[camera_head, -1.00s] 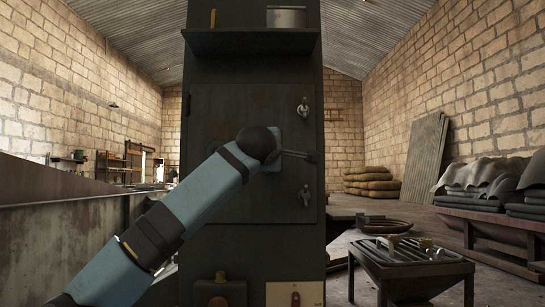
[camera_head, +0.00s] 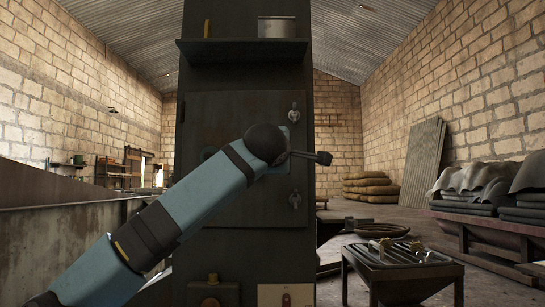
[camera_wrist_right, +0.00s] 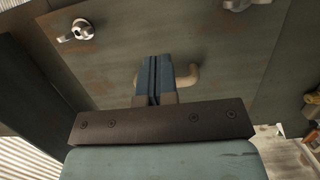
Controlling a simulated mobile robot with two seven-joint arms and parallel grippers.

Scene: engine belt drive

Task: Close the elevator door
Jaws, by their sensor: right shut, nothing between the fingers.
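The elevator door (camera_head: 225,115) is a dark square panel on the tall dark column, with two metal latches (camera_head: 294,113) on its right edge. It looks nearly flush; I cannot tell if a gap remains. My right arm crosses in front of it, and its gripper is hidden behind the wrist in the head view. In the right wrist view, the rusty grey-green door (camera_wrist_right: 115,65) fills the background. My right gripper (camera_wrist_right: 156,62) is shut and empty there, at a tan bent handle (camera_wrist_right: 190,75), partly hidden behind the fingers. Contact is unclear. My left gripper is not in view.
A shelf (camera_head: 240,50) with a metal box juts out above the door. Control boxes (camera_head: 212,292) sit low on the column. A low metal table (camera_head: 395,268) with tools stands at right. Floor between it and the sheet stacks is partly clear.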

